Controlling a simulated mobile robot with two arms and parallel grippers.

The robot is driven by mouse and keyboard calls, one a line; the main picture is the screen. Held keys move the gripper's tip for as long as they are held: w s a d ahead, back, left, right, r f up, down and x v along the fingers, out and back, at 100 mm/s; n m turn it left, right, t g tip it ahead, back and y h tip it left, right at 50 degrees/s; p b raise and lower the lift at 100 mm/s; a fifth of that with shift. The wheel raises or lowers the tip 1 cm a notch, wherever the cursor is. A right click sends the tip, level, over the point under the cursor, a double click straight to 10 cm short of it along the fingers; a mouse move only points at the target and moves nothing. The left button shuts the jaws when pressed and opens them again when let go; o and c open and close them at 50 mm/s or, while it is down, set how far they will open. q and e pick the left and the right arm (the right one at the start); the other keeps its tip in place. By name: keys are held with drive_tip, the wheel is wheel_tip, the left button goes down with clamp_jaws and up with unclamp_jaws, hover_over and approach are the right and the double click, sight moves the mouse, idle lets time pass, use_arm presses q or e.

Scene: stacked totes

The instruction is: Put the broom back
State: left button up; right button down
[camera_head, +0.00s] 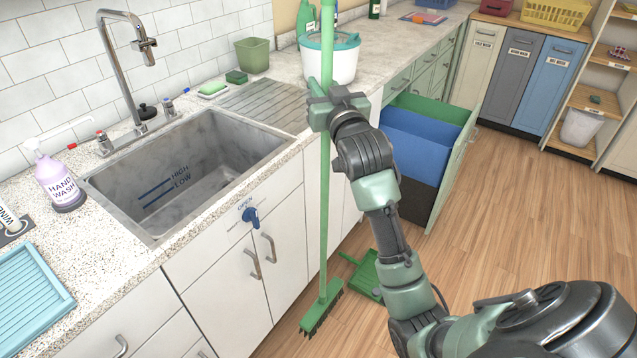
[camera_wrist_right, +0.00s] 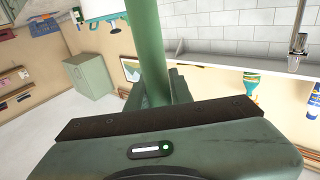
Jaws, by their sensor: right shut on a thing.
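The green broom (camera_head: 325,205) stands nearly upright in front of the sink cabinet, its bristle head (camera_head: 321,308) low by the floor. I cannot tell if the bristles touch the floor. My right gripper (camera_head: 323,103) is shut on the broom handle at about counter height. In the right wrist view the green handle (camera_wrist_right: 147,50) runs up from between the fingers (camera_wrist_right: 160,92). The handle's upper part passes in front of a white tub and goes out of the top of the head view. My left gripper is not in view.
A green dustpan (camera_head: 364,272) lies on the floor right of the broom head. An open drawer with blue bins (camera_head: 425,140) juts out behind my right arm. The sink (camera_head: 190,170) and counter are at left. Wooden floor (camera_head: 520,240) is clear at right.

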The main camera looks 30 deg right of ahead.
wheel_tip(320, 180, down, 18)
drive_tip(key=shift+b, duration=0.35)
drive_tip(key=shift+f, duration=0.1)
drive_tip(key=c, duration=1.3)
unclamp_jaws()
drive_tip(key=shift+o, duration=0.2)
drive_tip(key=shift+a, duration=0.1)
